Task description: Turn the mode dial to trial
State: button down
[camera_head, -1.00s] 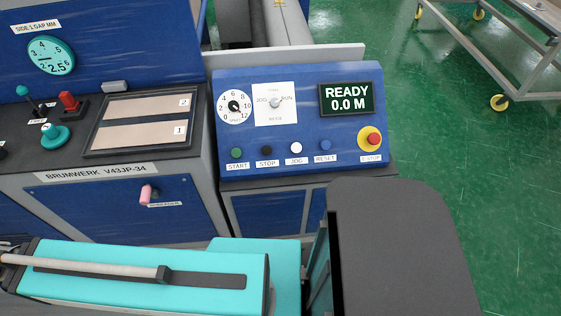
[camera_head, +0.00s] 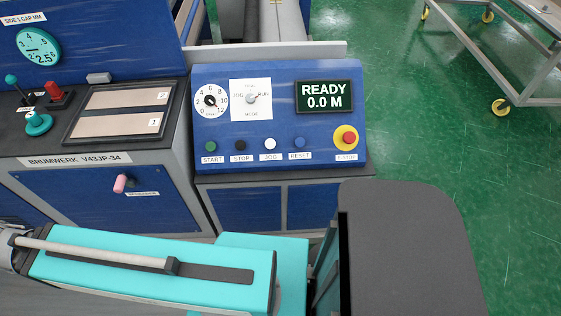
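The mode dial (camera_head: 251,98) is a small grey knob on a white plate on the blue control panel (camera_head: 210,128). The plate has JOG at its left, RUN at its right and MODE below; the label at the top is too small to read surely. The knob's pointer seems to lean toward RUN, but it is too small to be sure. The display (camera_head: 324,96) reads READY 0.0 M. My gripper is not in view; nothing touches the dial.
Left of the dial is a round speed dial (camera_head: 211,100). Below are START, STOP, JOG and RESET buttons and a red emergency stop (camera_head: 348,138). A machine bench with levers and a gap gauge (camera_head: 38,46) stands left. A wheeled cart (camera_head: 480,60) stands far right on open green floor.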

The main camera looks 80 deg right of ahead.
aim_at(250, 98)
jog(key=z, duration=4.25)
jog(key=k, duration=0.45)
jog(key=u, duration=0.25)
